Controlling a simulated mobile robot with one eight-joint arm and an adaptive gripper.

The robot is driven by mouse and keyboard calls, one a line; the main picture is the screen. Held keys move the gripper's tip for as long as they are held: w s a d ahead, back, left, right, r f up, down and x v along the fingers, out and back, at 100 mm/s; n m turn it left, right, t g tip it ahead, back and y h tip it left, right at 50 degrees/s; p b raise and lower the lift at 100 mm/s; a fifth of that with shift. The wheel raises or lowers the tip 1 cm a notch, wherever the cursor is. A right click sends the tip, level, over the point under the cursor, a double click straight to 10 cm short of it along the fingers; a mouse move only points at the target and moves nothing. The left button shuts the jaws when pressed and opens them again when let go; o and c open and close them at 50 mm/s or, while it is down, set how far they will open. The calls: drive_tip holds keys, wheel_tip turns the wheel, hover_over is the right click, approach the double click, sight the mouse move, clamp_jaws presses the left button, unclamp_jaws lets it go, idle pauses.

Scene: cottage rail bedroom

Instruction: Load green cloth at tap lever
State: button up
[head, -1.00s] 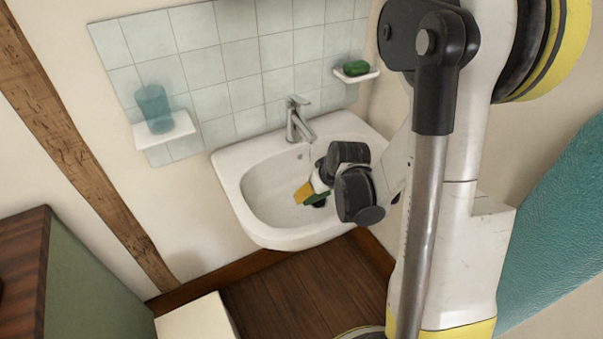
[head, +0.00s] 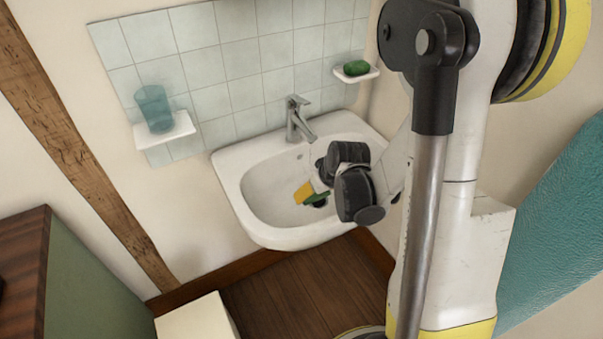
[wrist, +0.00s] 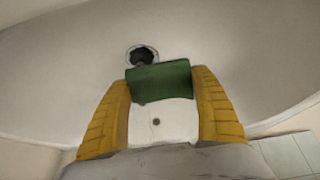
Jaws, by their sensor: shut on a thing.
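The green cloth (wrist: 160,80) is between the yellow fingers of my gripper (wrist: 164,88) in the wrist view. In the head view, the green cloth (head: 317,199) shows as a small dark green patch beside a yellow finger of my gripper (head: 309,196), over the basin. My gripper is shut on the cloth. The tap with its lever (head: 298,120) stands at the back of the white washbasin (head: 240,200), behind and left of my wrist. Part of the basin is hidden by my wrist.
The drain (wrist: 142,55) lies just beyond the cloth in the wrist view. A shelf (head: 182,131) with a teal cup (head: 154,107) is left of the tap. A dish (head: 370,75) with a green soap (head: 356,68) is at right. A green-sided cabinet (head: 95,270) stands lower left.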

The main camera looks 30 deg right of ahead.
sight(325, 193)
drive_tip(key=shift+s+r+p, duration=0.7)
drive_tip(key=shift+s+r, duration=0.35)
drive_tip(key=shift+s, duration=0.25)
drive_tip(key=shift+s+r+p, duration=0.65)
drive_tip(key=shift+s+r, duration=0.35)
drive_tip(key=shift+s, duration=0.25)
